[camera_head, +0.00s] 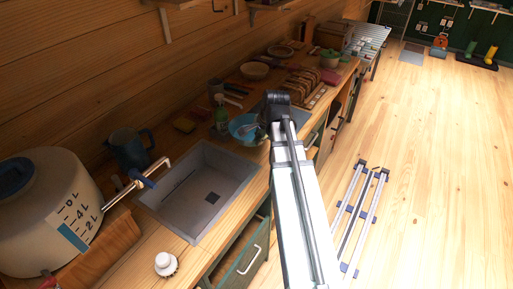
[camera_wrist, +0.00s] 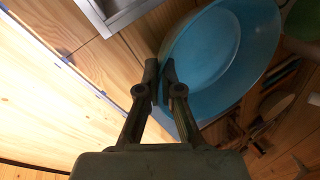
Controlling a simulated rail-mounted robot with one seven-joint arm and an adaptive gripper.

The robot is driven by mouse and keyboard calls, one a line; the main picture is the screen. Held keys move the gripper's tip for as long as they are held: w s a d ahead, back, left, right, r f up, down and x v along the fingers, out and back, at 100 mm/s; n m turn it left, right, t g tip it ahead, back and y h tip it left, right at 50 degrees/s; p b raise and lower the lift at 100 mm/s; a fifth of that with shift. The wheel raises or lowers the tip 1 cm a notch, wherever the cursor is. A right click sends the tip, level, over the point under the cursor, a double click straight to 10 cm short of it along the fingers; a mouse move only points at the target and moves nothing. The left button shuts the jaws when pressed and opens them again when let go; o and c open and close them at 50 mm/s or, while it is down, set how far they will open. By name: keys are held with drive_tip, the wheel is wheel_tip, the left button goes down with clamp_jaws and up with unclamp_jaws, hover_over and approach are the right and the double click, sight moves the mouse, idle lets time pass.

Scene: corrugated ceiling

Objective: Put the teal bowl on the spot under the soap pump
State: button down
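The teal bowl (camera_head: 240,124) is beyond the far right corner of the sink in the head view, partly hidden by my arm. It fills the upper right of the wrist view (camera_wrist: 225,50). My gripper (camera_wrist: 161,70) has its fingertips close together at the bowl's near wall, one on each side of the rim. In the head view my gripper is mostly hidden behind my arm. I cannot tell whether the bowl touches the counter. A green bottle that looks like the soap pump (camera_head: 221,117) stands just behind and left of the bowl. The spot under it is covered.
The grey sink (camera_head: 205,190) with its tap is left of the bowl. Sponges (camera_head: 184,125) lie left of the bottle. A pale bowl (camera_head: 254,71) and other kitchenware crowd the far counter.

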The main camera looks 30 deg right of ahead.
drive_tip(key=shift+f+p, duration=0.55)
drive_tip(key=shift+f, duration=1.85)
drive_tip(key=shift+f, duration=0.2)
drive_tip(key=c, duration=1.3)
unclamp_jaws()
drive_tip(key=shift+b+v, duration=1.15)
drive_tip(key=shift+v, duration=5)
